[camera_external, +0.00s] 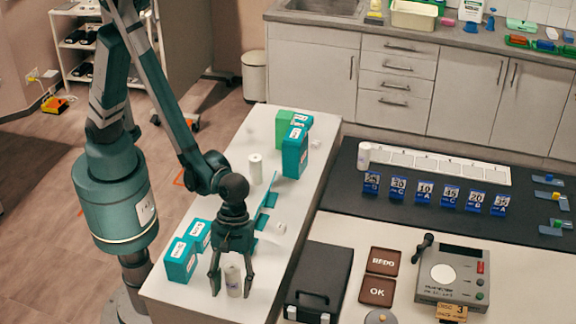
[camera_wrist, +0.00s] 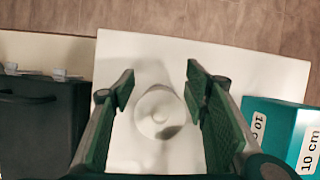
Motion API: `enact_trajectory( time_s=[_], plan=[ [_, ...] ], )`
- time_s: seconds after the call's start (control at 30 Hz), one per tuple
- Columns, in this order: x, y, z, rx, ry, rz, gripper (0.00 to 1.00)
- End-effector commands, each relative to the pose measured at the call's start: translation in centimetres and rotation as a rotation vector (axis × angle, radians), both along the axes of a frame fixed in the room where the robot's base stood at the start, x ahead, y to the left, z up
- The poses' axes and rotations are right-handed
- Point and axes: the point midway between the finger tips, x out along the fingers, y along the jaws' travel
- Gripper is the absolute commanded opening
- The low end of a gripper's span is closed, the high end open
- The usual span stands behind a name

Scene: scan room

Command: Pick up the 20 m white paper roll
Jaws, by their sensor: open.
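A white paper roll (camera_external: 233,281) stands upright near the front end of the white table. My gripper (camera_external: 232,278) points down with its fingers open, one on each side of this roll. In the wrist view my gripper (camera_wrist: 160,92) frames the roll (camera_wrist: 158,114) from above, and a gap shows on both sides of it. A second white roll (camera_external: 255,169) stands further back on the same table. A third white roll (camera_external: 363,155) stands on the black mat. The roll labels are too small to read, so I cannot tell which is 20 m.
Teal boxes (camera_external: 180,262) stand close left of my gripper; one marked 10 cm (camera_wrist: 280,128) is at the right in the wrist view. A black case (camera_external: 318,281) lies right of the table. More boxes (camera_external: 294,150) stand further back. Blue number cards (camera_external: 424,191) line the black mat.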

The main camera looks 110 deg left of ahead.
Motion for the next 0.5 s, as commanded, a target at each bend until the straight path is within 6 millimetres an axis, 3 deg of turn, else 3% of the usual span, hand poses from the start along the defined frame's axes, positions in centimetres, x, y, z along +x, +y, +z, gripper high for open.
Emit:
enact_trajectory(
  time_s=[0.17,0.43,0.5],
  plan=[
    [0.0,0.0,0.01,0.0,0.0,0.0,0.46],
    [0.0,0.0,0.01,0.0,0.0,0.0,0.13],
    [0.0,0.0,0.01,0.0,0.0,0.0,0.13]
  ],
)
